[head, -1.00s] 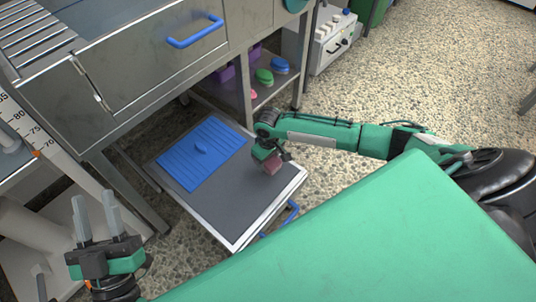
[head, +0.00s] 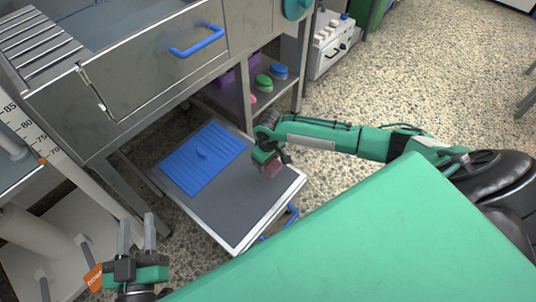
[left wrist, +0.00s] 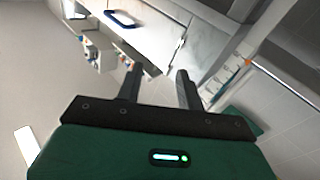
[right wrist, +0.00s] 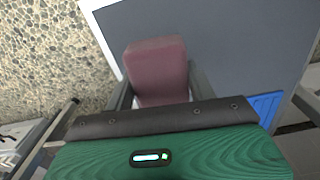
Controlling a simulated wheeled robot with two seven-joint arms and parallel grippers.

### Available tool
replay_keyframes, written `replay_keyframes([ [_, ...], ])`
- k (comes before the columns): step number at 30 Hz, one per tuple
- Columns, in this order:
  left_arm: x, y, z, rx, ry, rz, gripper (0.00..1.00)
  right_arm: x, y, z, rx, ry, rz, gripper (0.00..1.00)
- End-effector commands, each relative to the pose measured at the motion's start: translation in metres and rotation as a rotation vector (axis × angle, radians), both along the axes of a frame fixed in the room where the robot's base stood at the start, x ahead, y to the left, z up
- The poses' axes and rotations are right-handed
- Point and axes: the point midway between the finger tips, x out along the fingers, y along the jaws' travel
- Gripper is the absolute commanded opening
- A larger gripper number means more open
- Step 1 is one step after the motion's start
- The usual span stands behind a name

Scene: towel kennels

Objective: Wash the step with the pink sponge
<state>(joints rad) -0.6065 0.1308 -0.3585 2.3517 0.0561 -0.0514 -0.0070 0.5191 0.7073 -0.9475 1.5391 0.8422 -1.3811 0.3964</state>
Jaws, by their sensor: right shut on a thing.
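The step is a low pull-out platform with a dark grey top (head: 235,205) and a pale rim, under the steel counter. It also shows in the right wrist view (right wrist: 235,45). My right gripper (head: 268,162) is shut on the pink sponge (head: 272,169), at the right part of the step. In the right wrist view the sponge (right wrist: 157,65) sits between the fingers over the grey top; I cannot tell whether it touches. My left gripper (head: 136,236) is open and empty, left of the step. Its two fingers (left wrist: 158,85) stand apart in the left wrist view.
A blue ribbed mat (head: 205,160) covers the step's far left part. A blue handle (head: 290,213) is on its front edge. Green (head: 263,82) and blue (head: 280,71) brushes lie on the shelf. The steel counter (head: 140,75) overhangs the back. Speckled floor is clear at right.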

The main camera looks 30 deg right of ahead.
Motion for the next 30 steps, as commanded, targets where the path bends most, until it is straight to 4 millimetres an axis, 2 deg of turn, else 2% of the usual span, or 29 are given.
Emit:
replay_keyframes([
  [21, -0.028, -0.013, -0.060, 0.083, 0.322, -0.064, 0.38, 0.000, -0.003, 0.013, 0.000, 0.000, -0.001, 0.37],
  [30, -0.039, -0.016, -0.075, 0.105, 0.406, -0.083, 0.38, 0.000, -0.004, 0.015, 0.000, 0.000, -0.001, 0.37],
])
